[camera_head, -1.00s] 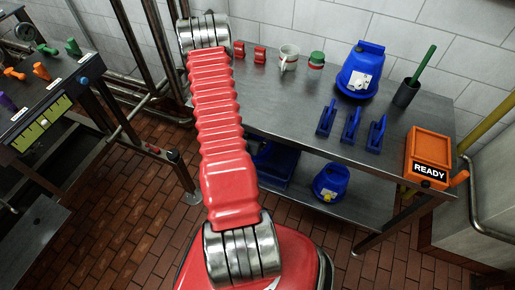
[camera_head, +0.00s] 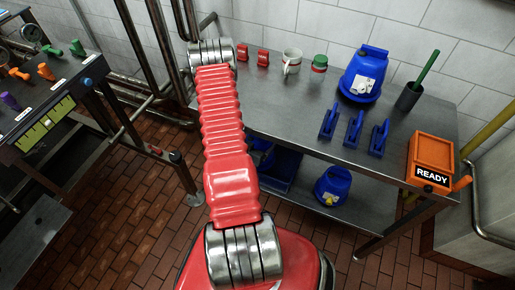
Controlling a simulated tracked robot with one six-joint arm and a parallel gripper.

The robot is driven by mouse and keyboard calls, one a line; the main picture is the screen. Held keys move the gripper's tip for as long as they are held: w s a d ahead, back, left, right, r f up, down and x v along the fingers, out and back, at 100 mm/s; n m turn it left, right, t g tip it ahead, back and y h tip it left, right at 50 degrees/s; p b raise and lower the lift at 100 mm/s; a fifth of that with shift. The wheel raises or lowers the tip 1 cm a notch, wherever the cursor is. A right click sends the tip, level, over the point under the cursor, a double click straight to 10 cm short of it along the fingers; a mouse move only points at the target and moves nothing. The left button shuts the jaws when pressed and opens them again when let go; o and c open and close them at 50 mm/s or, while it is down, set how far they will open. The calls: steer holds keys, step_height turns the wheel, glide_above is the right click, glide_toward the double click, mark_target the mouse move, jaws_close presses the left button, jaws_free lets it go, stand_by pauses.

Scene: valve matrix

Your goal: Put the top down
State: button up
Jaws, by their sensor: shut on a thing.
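My gripper is not in view. My red ribbed arm rises from the bottom centre to a metal joint at the upper left of the workbench, and what lies beyond that joint is hidden or out of frame. I cannot make out a top that I could name with certainty. A small jar with a green lid (camera_head: 319,63) stands on the steel workbench (camera_head: 285,105), right of a pale mug (camera_head: 292,61).
Two small red items (camera_head: 262,57) lie near the arm. The bench also holds a blue container (camera_head: 363,75), several blue tools (camera_head: 353,129), a dark cup with a green handle (camera_head: 410,95) and an orange READY box (camera_head: 433,160). Another table (camera_head: 45,125) stands left. Brick floor shows between.

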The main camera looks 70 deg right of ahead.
steer(key=shift+f, duration=1.6)
steer(key=o, duration=1.7)
steer(key=shift+r, duration=0.7)
steer(key=v, duration=1.1)
steer(key=shift+w+a+r, duration=0.1)
steer(key=shift+a, duration=0.3)
